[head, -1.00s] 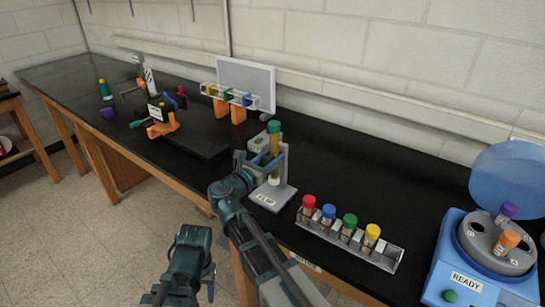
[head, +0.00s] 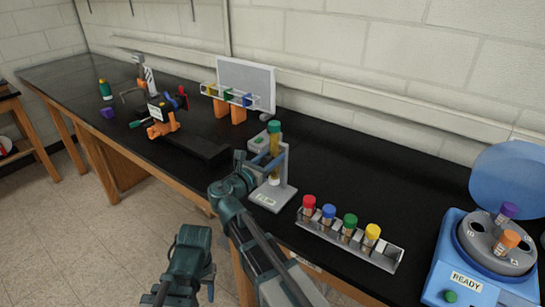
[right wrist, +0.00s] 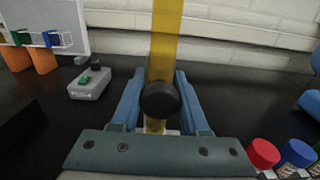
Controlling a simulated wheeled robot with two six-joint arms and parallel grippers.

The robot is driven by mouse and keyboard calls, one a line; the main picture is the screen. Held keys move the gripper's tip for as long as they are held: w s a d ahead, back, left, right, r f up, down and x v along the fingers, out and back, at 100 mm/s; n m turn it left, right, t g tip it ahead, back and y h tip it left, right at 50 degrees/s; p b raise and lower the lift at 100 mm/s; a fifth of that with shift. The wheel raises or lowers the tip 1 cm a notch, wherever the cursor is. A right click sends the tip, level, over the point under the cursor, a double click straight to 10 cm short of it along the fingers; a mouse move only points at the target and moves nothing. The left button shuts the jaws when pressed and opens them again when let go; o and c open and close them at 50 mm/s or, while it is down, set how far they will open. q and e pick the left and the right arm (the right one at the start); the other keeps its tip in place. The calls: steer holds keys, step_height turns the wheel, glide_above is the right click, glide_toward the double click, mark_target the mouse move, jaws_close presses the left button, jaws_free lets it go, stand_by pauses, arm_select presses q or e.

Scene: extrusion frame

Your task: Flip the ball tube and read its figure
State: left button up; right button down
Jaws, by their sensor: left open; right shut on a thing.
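The ball tube (head: 274,150) is an upright amber tube with a green top, set in a grey stand (head: 284,190) near the bench's front edge. In the right wrist view the tube (right wrist: 166,40) runs up out of the picture, with a round black knob (right wrist: 159,101) in front of it. My right gripper (head: 264,163) is at the tube, with its blue fingers either side of the knob in the wrist view. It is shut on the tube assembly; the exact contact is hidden. A small plate at the stand's foot has markings too small to read. My left gripper (head: 190,262) is low, before the bench, empty.
A rack (head: 335,240) with red, blue, green and yellow capped tubes stands right of the stand. A blue centrifuge (head: 470,285) with its lid raised is at far right. A small grey box with a green button (right wrist: 90,82) lies behind the stand. Orange-footed apparatus stands left.

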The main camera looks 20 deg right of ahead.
steer(key=shift+m, duration=0.3)
steer(key=m, duration=1.4)
stand_by(0.6)
steer(key=shift+c, duration=2.2)
jaws_free()
steer(key=shift+s+a, duration=0.1)
steer(key=shift+s, duration=0.05)
